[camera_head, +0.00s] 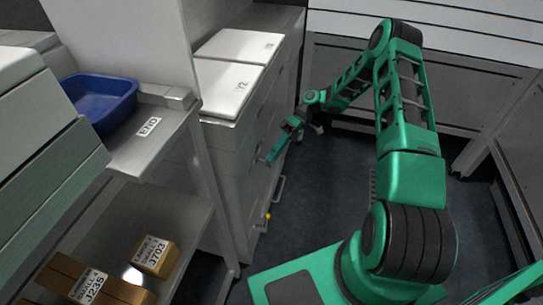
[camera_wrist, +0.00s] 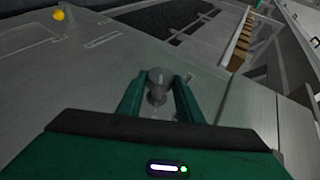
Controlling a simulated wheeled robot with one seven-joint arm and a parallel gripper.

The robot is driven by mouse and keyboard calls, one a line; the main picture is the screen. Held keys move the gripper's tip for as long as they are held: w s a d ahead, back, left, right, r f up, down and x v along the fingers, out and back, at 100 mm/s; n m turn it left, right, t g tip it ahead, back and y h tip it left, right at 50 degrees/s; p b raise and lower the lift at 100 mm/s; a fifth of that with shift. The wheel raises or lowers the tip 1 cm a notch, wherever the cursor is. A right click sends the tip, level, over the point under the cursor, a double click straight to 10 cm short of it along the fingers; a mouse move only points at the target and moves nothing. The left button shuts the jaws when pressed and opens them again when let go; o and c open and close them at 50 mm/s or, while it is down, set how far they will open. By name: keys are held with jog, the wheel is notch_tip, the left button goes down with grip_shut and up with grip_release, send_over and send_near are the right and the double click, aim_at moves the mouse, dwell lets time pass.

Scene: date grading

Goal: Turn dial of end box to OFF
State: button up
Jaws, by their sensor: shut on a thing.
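My gripper (camera_head: 272,155) is at the front face of the grey end box (camera_head: 228,165), which has white lids on top. In the wrist view my two green fingers (camera_wrist: 158,98) are shut on a small grey round knob, the dial (camera_wrist: 157,78), which stands out from a grey metal panel. The fingers hide part of the dial, and its setting and any OFF mark cannot be read. In the head view the dial is hidden by my gripper.
A yellow round thing (camera_head: 268,216) sits low by the box front; a similar one shows in the wrist view (camera_wrist: 58,15). A shelf (camera_head: 120,160) labelled END, with a blue tray (camera_head: 103,108), stands at left. Cartons (camera_head: 155,257) lie below. Dark floor (camera_head: 325,190) is open to the right.

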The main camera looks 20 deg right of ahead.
jog(key=shift+w+d+f, duration=0.1)
jog(key=shift+w+d, duration=0.1)
jog(key=shift+d, duration=0.05)
jog(key=o, duration=1)
jog(key=shift+o, duration=0.2)
jog(key=shift+a, duration=0.1)
jog(key=v, duration=1.1)
jog(key=shift+s, duration=0.1)
